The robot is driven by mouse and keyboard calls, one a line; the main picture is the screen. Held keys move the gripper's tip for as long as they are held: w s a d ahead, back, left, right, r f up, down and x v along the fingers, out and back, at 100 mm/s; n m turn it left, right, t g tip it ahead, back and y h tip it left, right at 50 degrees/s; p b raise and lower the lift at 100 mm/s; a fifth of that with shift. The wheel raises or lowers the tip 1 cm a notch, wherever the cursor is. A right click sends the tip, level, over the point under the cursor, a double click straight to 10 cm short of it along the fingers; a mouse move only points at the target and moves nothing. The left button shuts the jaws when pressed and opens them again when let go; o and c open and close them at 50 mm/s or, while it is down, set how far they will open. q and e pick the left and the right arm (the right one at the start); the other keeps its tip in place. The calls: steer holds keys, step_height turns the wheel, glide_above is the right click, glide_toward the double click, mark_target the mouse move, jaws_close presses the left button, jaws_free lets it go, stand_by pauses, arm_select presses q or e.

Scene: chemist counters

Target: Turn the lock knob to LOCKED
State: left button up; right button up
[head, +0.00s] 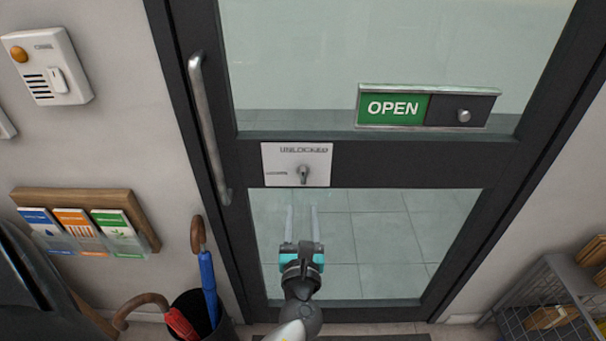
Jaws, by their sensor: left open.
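The lock knob (303,174) is a small metal knob on a white plate (272,155) fixed to the dark door's middle rail. The plate has "UNLOCKED" lettering along its top and a smaller label at its left, too small to read surely. The knob appears upright, its upper end towards the "UNLOCKED" lettering. My left gripper (301,212) is below the plate in the picture, in front of the lower glass. Its two pale fingers are apart and point up towards the knob, with nothing between them. My right gripper is not in view.
A vertical door handle (209,130) stands left of the plate. A green "OPEN" slider sign (393,109) is on the upper glass at right. An umbrella stand (222,325) and a leaflet rack (148,232) are at lower left. A wire rack (545,290) is at lower right.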

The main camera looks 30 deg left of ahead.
mark_target(303, 175)
arm_select(q)
steer(key=b+x, duration=0.1)
steer(key=x, duration=1.2)
steer(key=shift+d+b, duration=0.1)
steer(key=shift+b, duration=0.25)
jaws_close()
